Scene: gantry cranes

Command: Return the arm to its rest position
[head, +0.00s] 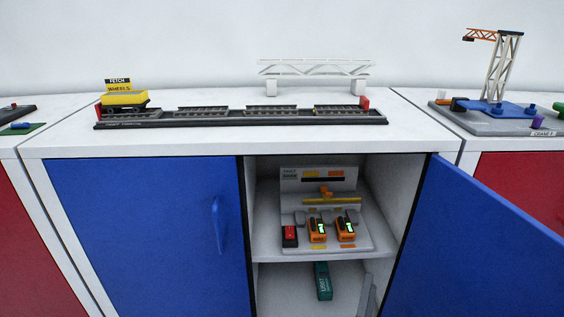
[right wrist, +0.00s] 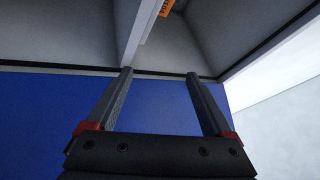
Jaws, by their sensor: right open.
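My right gripper (right wrist: 159,74) shows in the right wrist view, its two dark fingers apart with nothing between them. A blue panel (right wrist: 155,110) lies behind the fingers, and a pale shelf edge and grey cabinet walls show beyond the fingertips. An orange item (right wrist: 167,7) is cut off at the top edge of that view. I cannot make out either gripper in the head view. My left gripper is not in view.
The right blue door (head: 485,245) stands open and the left blue door (head: 145,235) is shut. Inside, a dock (head: 290,182) holds two orange devices and a red one. A teal device (head: 322,282) is below. A track (head: 240,121) and crane (head: 500,65) stand on top.

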